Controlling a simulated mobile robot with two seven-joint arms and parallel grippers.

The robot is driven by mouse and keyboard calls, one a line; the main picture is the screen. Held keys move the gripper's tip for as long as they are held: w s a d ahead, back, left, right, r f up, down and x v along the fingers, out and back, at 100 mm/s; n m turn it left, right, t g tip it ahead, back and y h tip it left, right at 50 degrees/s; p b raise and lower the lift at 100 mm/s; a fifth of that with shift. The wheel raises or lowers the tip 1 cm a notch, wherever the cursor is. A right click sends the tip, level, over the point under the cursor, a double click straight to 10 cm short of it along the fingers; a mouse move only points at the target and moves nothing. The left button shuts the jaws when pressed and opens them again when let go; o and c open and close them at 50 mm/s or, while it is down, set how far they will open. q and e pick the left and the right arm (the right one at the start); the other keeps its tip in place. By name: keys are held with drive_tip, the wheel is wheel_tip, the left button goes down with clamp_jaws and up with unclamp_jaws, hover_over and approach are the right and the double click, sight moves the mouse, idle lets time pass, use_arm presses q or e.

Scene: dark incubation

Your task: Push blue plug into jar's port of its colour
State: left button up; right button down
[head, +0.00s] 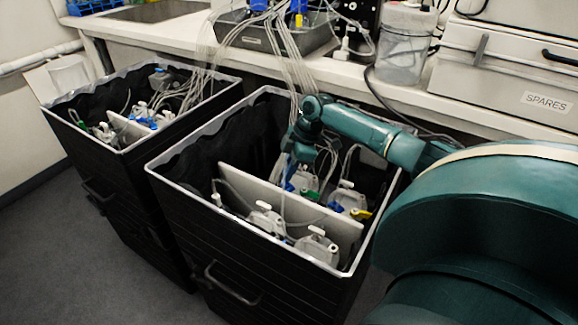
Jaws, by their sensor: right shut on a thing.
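My right gripper (293,168) reaches down from the right into the front dark bin (160,171), above the jars behind the white divider. It is shut on the blue plug (289,185), a small blue piece showing just below the fingers. The view is too small to tell whether the plug touches the port. A second pale jar (348,200) stands to the right, with blue and yellow pieces on it. My left gripper is not in view.
A white divider (290,212) splits the front bin, with more pale jars (265,217) before it. Tubes run from the bench (455,98) into the bins. A second bin (57,116) stands left. A clear canister (403,50) is on the bench.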

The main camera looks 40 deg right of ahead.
drive_tip(key=shift+f, duration=0.8)
drive_tip(key=c, duration=1.4)
unclamp_jaws()
drive_tip(key=p+v, duration=0.1)
drive_tip(key=v, duration=1.2)
drive_tip(key=shift+r, duration=0.15)
